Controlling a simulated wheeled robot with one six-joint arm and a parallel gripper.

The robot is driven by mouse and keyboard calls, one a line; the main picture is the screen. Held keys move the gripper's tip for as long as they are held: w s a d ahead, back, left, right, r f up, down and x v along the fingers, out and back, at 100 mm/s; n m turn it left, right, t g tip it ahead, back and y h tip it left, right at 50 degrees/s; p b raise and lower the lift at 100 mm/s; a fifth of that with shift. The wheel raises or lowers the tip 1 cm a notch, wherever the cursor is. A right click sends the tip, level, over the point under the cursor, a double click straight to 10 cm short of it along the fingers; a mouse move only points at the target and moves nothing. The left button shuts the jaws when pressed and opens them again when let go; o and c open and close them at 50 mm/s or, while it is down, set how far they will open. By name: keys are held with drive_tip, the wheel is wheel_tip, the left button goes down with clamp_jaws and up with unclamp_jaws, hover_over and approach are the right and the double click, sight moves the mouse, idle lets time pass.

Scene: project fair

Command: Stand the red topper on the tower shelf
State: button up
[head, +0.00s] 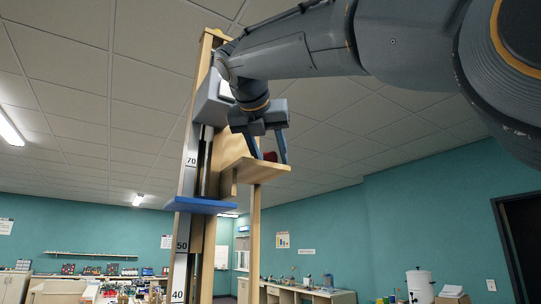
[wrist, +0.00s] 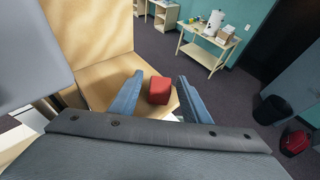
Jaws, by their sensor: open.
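The red topper (wrist: 160,90), a small block, stands on the wooden tower shelf (wrist: 105,88) in the wrist view, close to the shelf's outer edge. In the head view the topper (head: 270,156) shows only partly, behind a finger and above the shelf (head: 262,172). My gripper (head: 268,157) is open, its blue fingers pointing down over the shelf. In the wrist view the fingers (wrist: 160,77) stand on either side of the topper, with a visible gap on both sides. The topper's underside is hidden.
The tall wooden tower (head: 254,225) carries a scale marked 40, 50 and 70 and a blue platform (head: 200,204) below the shelf. A wooden panel (wrist: 90,35) rises beside the shelf. Tables, a white urn (wrist: 214,22) and a black bin (wrist: 272,110) stand lower down, with open floor between.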

drive_tip(key=shift+s+r, duration=0.1)
drive_tip(key=shift+r, duration=0.15)
drive_tip(key=b+v, duration=0.1)
drive_tip(key=v, duration=1.1)
drive_tip(key=shift+b, duration=0.35)
drive_tip(key=shift+f, duration=0.1)
